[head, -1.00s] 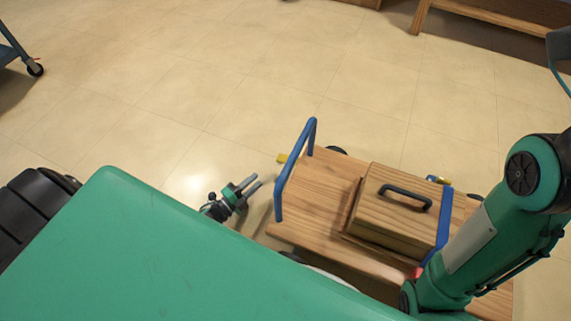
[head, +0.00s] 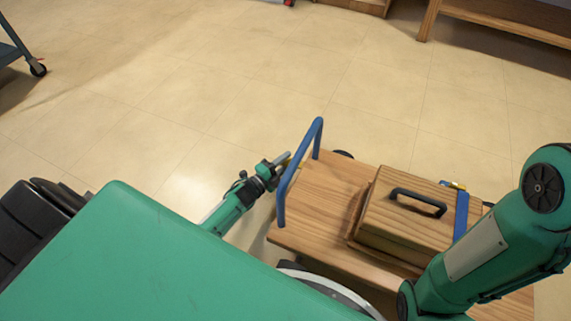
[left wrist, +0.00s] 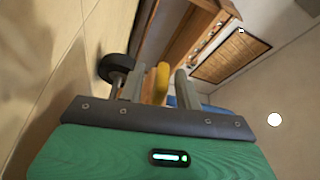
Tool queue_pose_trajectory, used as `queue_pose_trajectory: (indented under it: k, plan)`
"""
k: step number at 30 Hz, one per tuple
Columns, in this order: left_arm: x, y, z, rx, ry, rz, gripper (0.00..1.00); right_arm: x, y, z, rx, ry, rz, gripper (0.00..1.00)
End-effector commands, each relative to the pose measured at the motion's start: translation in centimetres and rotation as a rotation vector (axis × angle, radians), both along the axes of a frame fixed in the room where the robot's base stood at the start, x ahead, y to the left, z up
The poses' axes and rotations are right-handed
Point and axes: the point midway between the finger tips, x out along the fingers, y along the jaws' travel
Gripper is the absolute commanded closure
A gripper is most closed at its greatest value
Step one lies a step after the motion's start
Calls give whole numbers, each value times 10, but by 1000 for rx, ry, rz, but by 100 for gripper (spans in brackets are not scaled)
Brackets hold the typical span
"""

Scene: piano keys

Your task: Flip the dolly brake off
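The dolly (head: 315,228) is a wooden platform with a blue push handle (head: 299,172), right of centre in the head view. My left gripper (head: 281,160) is low beside that end. In the left wrist view the yellow brake lever (left wrist: 162,82) stands between the two grey fingers of my left gripper (left wrist: 154,84), which are apart. Contact cannot be told. My right arm is at the right; its gripper is out of sight.
A wooden box (head: 405,220) with a black handle sits on the dolly under a blue strap (head: 462,213). A dark dolly wheel (left wrist: 116,67) is beside the fingers. The tiled floor (head: 230,80) beyond is clear; a wooden bench (head: 500,32) stands at the far right.

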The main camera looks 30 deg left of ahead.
Motion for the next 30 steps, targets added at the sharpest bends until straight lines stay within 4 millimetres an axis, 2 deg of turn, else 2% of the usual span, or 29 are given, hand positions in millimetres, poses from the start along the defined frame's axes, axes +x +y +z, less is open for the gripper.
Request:
queue_pose_trajectory:
  k: [9, 14, 23, 30]
  plan:
    - [2, -1, 1, 0, 0, 0, 68, -2, 0, 1, 0, -8, 1, 64]
    - [2, -1, 1, 0, 0, 0, 99, -3, 0, 2, 0, -12, 1, 64]
    - [2, 0, 2, 8, 1, 0, 100, -2, 0, 3, -1, -10, 1, 64]
    - [2, 1, 10, 90, 6, 1, 100, 2, 0, 13, -3, 4, 3, 64]
